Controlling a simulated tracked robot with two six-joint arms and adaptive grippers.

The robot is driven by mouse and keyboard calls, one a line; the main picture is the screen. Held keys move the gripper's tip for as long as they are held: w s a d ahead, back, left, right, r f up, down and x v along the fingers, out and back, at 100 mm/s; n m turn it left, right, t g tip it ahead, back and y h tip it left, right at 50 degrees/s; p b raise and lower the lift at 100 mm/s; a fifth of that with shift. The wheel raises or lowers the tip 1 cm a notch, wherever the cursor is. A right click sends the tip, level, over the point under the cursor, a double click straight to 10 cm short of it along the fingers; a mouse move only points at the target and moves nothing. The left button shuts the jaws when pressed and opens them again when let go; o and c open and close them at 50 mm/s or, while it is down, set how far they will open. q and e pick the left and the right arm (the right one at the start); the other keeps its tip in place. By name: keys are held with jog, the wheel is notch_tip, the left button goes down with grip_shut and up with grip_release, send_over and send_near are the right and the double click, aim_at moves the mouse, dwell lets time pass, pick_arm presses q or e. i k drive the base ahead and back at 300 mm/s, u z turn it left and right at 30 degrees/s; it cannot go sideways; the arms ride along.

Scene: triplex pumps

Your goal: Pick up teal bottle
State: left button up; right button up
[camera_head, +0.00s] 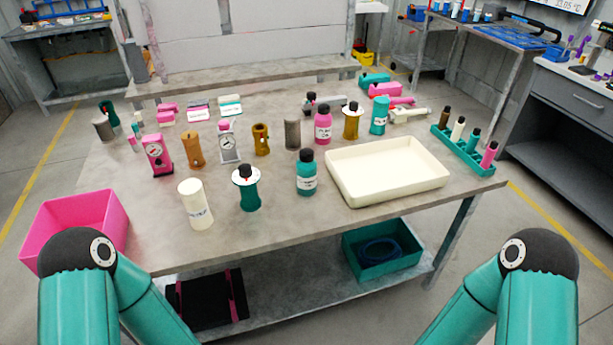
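A teal bottle (306,178) with a dark cap and a white label stands upright near the middle of the table, just left of the cream tray. A second teal bottle-like container (379,116) with a pale label stands farther back, behind the tray. Only teal arm links of mine show at the lower left and lower right. Neither gripper is in the picture, so I cannot see their fingers or whether they hold anything.
The cream tray (343,184) is empty. A white bottle (195,205) and a teal pump-like part (247,188) stand left of the teal bottle. A pink bottle (323,125) is behind it. A pink bin (95,212) is at the left. The table's front strip is clear.

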aim_at(305, 174)
jog(key=z, duration=1.2)
jog(key=i, duration=0.15)
jog(key=u, duration=2.9)
jog(key=k, duration=0.95)
jog(key=z, duration=0.5)
jog(key=i, duration=1.1)
jog(key=z, duration=0.15)
